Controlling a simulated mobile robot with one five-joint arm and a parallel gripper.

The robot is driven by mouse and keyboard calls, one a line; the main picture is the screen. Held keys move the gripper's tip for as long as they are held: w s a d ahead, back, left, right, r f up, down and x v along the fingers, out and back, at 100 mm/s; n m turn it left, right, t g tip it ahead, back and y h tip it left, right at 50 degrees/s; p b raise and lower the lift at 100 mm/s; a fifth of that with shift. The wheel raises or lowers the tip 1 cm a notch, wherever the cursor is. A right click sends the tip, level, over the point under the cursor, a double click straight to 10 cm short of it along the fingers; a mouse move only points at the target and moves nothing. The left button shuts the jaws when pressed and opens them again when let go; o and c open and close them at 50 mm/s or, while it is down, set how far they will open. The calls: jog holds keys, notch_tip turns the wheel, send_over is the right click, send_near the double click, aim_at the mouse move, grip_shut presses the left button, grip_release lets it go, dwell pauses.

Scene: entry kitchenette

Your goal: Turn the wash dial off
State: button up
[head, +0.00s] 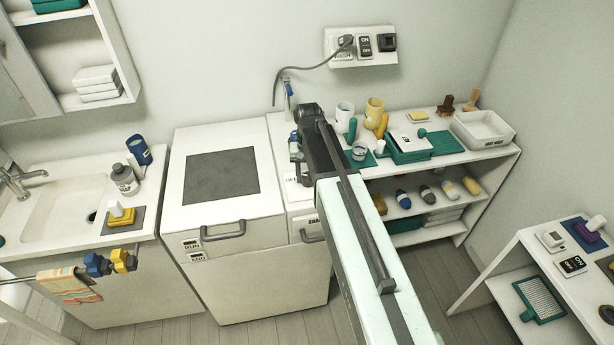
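I cannot make out the wash dial for certain. A narrow white unit (279,150) stands beside the large white appliance, and my arm covers much of its top. A partly hidden label (291,180) on it seems to begin with "OF". My gripper (296,150) is dark, small and seen from behind over this unit. Whether its fingers are open or touch anything is hidden. The large white appliance (224,220) has a dark grey top panel, a handle, and small "RUN" (191,245) and "END" (198,258) labels at its front left.
A wall panel (360,60) holds a plug with a hanging grey cord (300,69) and a switch marked ON. A shelf unit (480,163) with cups, trays and bottles stands right of my arm. A sink (58,212) is at left, a low shelf (522,243) at lower right.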

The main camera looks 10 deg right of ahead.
aim_at(308, 175)
jog(key=shift+o, duration=0.8)
notch_tip(308, 175, up, 8)
jog(key=p, duration=0.8)
jog(key=shift+f, duration=0.15)
jog(key=s+f+b, duration=0.1)
jog(key=s, duration=0.1)
jog(key=s+f+b, duration=0.2)
jog(key=s, duration=0.1)
jog(key=shift+s+a, duration=0.2)
jog(key=shift+s, duration=0.15)
jog(key=s+n, duration=0.2)
jog(key=s, duration=0.7)
jog(key=shift+f+n+b, duration=0.25)
jog(key=shift+n+b, duration=0.15)
jog(key=shift+a, duration=0.1)
